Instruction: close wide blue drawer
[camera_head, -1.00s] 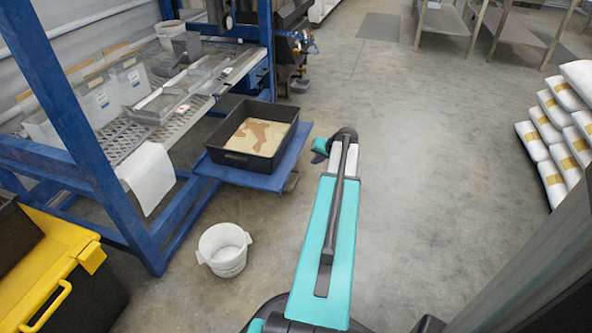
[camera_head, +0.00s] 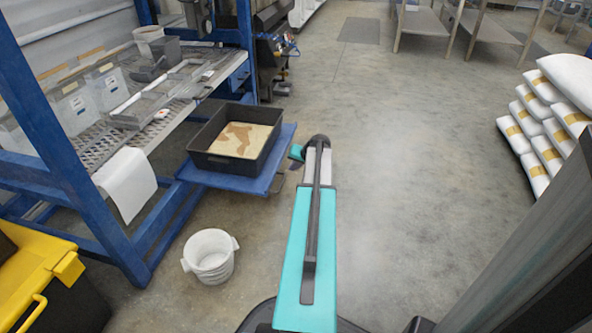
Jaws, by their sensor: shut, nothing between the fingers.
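The wide blue drawer (camera_head: 218,180) sticks out to the right from the blue frame, low over the floor. A black tray (camera_head: 205,163) with tan material inside stands on it. A handle shows at its right front edge. My teal arm reaches forward from the bottom of the picture. My gripper (camera_head: 295,163) is at the arm's far end, small and partly hidden by the wrist. It looks shut and empty. It is just right of the drawer's front edge; I cannot tell whether they touch.
A white bucket (camera_head: 210,256) stands on the floor in front of the drawer. A yellow-lidded black bin (camera_head: 45,280) is at lower left. White sacks (camera_head: 540,130) are stacked at right. Steel tables (camera_head: 430,18) stand at the back. The middle floor is clear.

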